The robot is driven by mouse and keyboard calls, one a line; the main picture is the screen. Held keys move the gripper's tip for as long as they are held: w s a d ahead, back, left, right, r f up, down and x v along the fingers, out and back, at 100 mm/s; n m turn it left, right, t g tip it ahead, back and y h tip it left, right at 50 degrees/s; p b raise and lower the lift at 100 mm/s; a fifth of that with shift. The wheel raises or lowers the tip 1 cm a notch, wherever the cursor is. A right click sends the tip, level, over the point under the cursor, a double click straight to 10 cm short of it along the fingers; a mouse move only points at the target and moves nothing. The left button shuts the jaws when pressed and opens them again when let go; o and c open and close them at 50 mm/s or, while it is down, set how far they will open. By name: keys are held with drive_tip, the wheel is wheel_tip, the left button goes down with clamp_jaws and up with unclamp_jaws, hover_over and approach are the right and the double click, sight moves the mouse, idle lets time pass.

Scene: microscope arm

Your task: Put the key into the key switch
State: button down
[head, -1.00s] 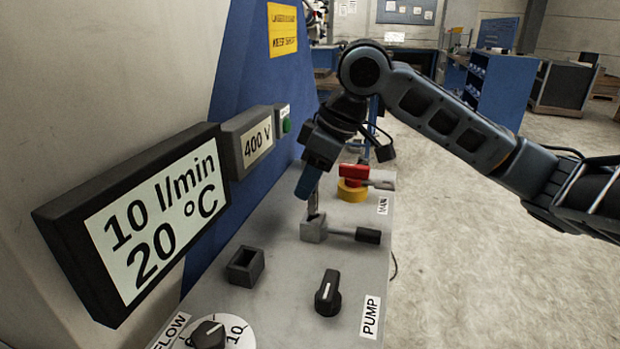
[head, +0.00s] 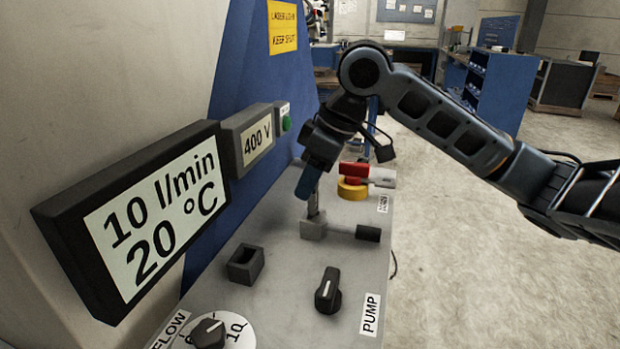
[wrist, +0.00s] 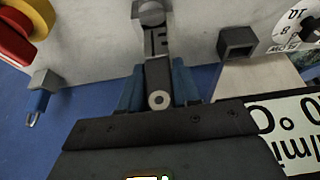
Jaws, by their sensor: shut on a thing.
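My gripper (head: 311,196) points down over the grey control panel, its blue fingers on either side of a narrow piece. In the wrist view my gripper (wrist: 158,88) is shut on this dark piece with a pale ring at its near end, which I take for the key (wrist: 158,73). In the head view a thin grey shank runs from the fingertips down to a grey block (head: 313,230) with a dark-ended bar. Whether the shank touches or enters the block is unclear. No fitting is clearly marked as the key switch; a hollow dark square socket (head: 245,265) stands nearer the camera, empty.
A red and yellow main switch (head: 353,182) stands just beyond my gripper. The black pump knob (head: 328,291) and flow dial (head: 208,332) are nearer. Display boxes (head: 150,220) line the left wall.

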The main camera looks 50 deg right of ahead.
sight(310, 199)
drive_tip(key=shift+f+b, duration=1.4)
drive_tip(key=shift+f, duration=0.65)
drive_tip(key=c, duration=0.7)
unclamp_jaws()
drive_tip(key=shift+r, duration=0.1)
drive_tip(key=v, duration=0.7)
drive_tip(key=shift+s+r+p, duration=0.15)
drive_tip(key=shift+r+p, duration=0.1)
drive_tip(key=shift+p, duration=0.1)
